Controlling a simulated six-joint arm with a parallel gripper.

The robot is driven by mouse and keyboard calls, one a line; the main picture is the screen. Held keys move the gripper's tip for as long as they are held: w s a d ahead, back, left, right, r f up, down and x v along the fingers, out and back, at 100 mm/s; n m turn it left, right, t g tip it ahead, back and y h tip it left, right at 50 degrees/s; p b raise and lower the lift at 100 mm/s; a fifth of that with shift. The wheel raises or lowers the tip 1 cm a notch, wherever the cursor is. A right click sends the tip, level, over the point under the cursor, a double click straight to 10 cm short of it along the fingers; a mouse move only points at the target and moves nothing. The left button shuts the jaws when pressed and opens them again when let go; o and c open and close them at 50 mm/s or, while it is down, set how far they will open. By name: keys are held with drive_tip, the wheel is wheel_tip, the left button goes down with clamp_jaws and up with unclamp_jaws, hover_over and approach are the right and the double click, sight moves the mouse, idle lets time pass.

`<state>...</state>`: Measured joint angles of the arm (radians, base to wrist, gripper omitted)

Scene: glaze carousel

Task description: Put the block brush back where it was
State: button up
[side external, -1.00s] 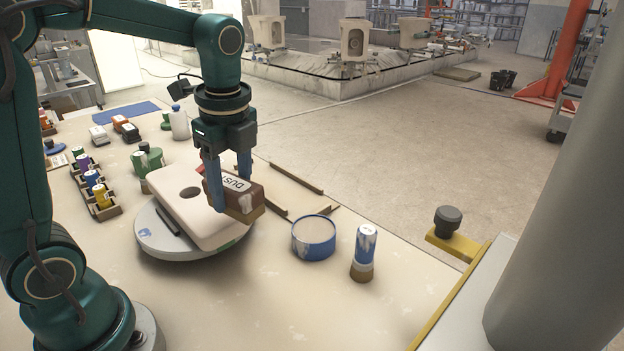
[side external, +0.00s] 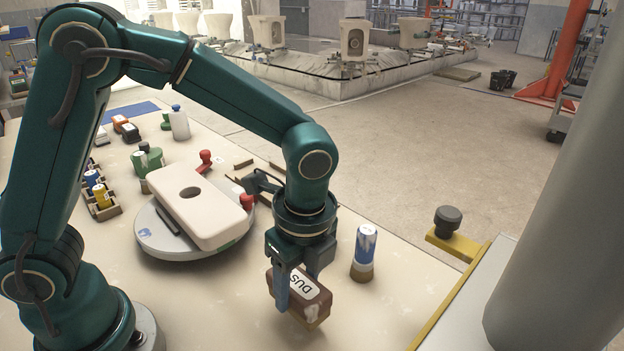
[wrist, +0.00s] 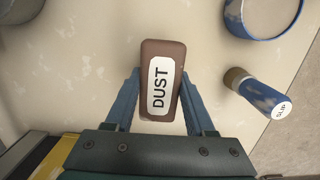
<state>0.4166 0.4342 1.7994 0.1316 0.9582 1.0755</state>
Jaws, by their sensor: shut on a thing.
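The block brush (side external: 312,296) is a brown block with a white label reading DUST and a tan underside. It also shows in the wrist view (wrist: 160,115), label up, between my two blue fingers. My gripper (side external: 300,284) is shut on it, low over the front part of the table, right of the turntable. I cannot tell whether the brush's underside touches the table. No marked place for the brush shows clearly.
A blue-and-white SLIP bottle (side external: 364,252) stands close right of my gripper. A blue-rimmed round tub (wrist: 265,20) shows in the wrist view. The turntable (side external: 150,240) carries a pale slab (side external: 205,215). Wooden strips (side external: 243,163) lie behind.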

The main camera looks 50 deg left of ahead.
drive_tip(key=shift+f, duration=1.9)
drive_tip(key=shift+f, duration=0.15)
drive_tip(key=o, duration=1.3)
